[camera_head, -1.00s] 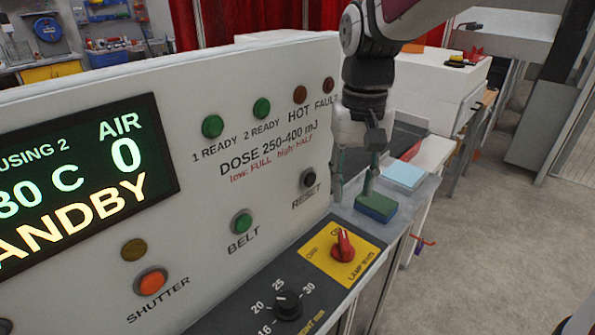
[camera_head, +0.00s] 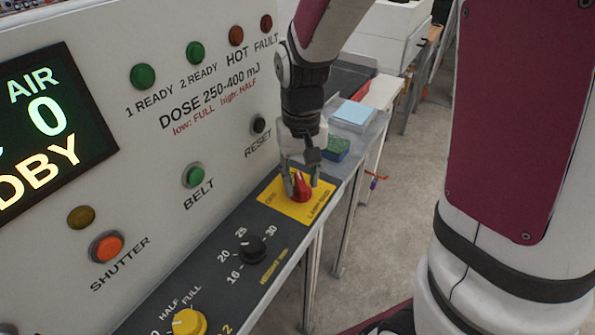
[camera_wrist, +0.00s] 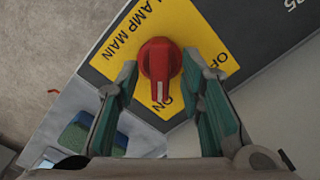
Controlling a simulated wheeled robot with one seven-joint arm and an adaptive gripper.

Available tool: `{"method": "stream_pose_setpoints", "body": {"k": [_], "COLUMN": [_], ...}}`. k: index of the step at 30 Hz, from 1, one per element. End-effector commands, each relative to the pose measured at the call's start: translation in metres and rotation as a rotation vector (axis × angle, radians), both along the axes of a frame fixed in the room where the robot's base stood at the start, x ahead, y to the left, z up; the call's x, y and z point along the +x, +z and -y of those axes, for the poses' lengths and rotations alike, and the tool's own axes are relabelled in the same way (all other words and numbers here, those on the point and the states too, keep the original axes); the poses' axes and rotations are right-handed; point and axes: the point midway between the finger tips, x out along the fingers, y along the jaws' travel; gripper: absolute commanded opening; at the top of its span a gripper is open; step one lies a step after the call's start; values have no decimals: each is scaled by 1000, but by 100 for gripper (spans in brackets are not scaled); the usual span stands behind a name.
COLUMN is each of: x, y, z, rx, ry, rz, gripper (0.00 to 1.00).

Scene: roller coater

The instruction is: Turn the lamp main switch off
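The lamp main switch is a red rotary knob (camera_head: 302,188) on a yellow plate (camera_head: 322,205) at the far end of the dark control strip. In the wrist view the red knob (camera_wrist: 160,62) has a white mark pointing down toward "ON"; "OFF" is at its right. The yellow plate (camera_wrist: 165,22) reads "LAMP MAIN". My gripper (camera_head: 301,174) is down at the knob with its fingers apart. In the wrist view one green-padded finger is on each side of the knob, with narrow gaps. Whether the fingers touch it lower down is unclear.
A black height dial (camera_head: 252,250) and a yellow knob (camera_head: 188,322) sit nearer on the strip. The upright white panel with shutter (camera_head: 106,246), belt (camera_head: 194,176) and reset (camera_head: 258,125) buttons stands close on the left. A green-blue sponge (camera_head: 336,149) lies behind my gripper.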

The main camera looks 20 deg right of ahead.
Motion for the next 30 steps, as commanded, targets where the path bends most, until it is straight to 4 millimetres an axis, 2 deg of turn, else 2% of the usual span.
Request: {"method": "stream_pose_setpoints", "body": {"k": [5,6,10,22,30], "x": [0,0,0,0,0], "y": [0,0,0,1,1], "z": [0,0,0,0,0], "rx": [0,0,0,0,0], "ry": [0,0,0,29,176], "rz": [0,0,1,1,1], "gripper": [35,30,1,0,0]}}
